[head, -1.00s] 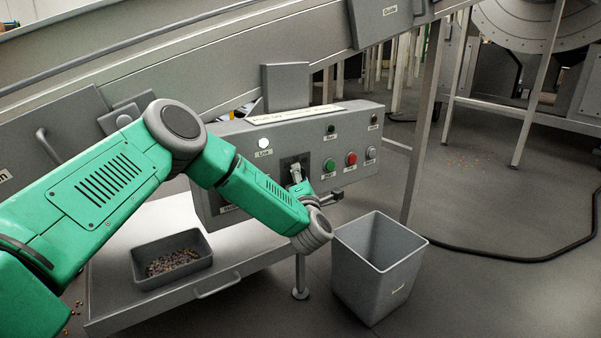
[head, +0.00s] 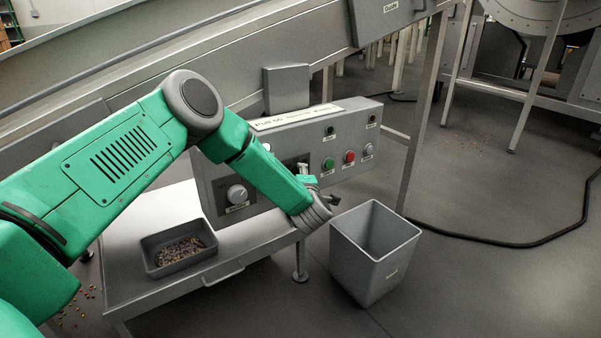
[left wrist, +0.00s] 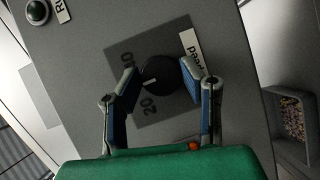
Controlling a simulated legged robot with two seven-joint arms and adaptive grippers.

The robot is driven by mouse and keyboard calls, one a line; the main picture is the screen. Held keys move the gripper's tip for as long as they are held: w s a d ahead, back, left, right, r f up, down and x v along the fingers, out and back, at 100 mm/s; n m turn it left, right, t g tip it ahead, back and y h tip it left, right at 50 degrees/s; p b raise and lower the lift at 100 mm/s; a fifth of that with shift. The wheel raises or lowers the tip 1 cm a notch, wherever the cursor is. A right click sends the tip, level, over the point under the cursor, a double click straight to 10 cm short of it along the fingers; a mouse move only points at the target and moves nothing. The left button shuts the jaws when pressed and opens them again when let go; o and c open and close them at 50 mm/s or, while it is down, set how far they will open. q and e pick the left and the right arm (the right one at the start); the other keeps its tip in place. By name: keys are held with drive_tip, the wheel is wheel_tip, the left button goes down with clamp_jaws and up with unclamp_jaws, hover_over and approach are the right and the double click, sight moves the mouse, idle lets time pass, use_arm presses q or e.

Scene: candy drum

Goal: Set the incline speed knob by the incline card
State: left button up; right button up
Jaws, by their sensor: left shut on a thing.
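The incline speed knob (left wrist: 160,75) is black with a white pointer line, on a dark square dial plate (left wrist: 171,112) in the left wrist view. The numbers 20 and 40 show on the plate. My left gripper (left wrist: 163,80) is shut on the knob, one finger on each side. In the head view the gripper (head: 304,172) is at the grey control panel (head: 222,170), and my arm hides part of it. A pale card (head: 298,116) lies along the panel's top; it seems to read "Full 60", the rest too small.
A larger round knob (head: 238,194) sits at the panel's left. Green (head: 328,163) and red (head: 349,157) buttons are at its right. A grey bin (head: 374,252) stands below right. A tray of candy (head: 178,268) is on the metal shelf.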

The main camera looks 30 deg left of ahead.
use_arm(q)
drive_tip(key=shift+s+d+f, duration=0.1)
drive_tip(key=shift+d+f, duration=0.1)
drive_tip(key=shift+f, duration=0.1)
drive_tip(key=o, duration=0.9)
drive_tip(key=shift+o, duration=1.2)
drive_tip(key=shift+r, duration=0.15)
drive_tip(key=v, duration=1.1)
drive_tip(key=shift+s+d, duration=0.25)
drive_tip(key=shift+s, duration=0.05)
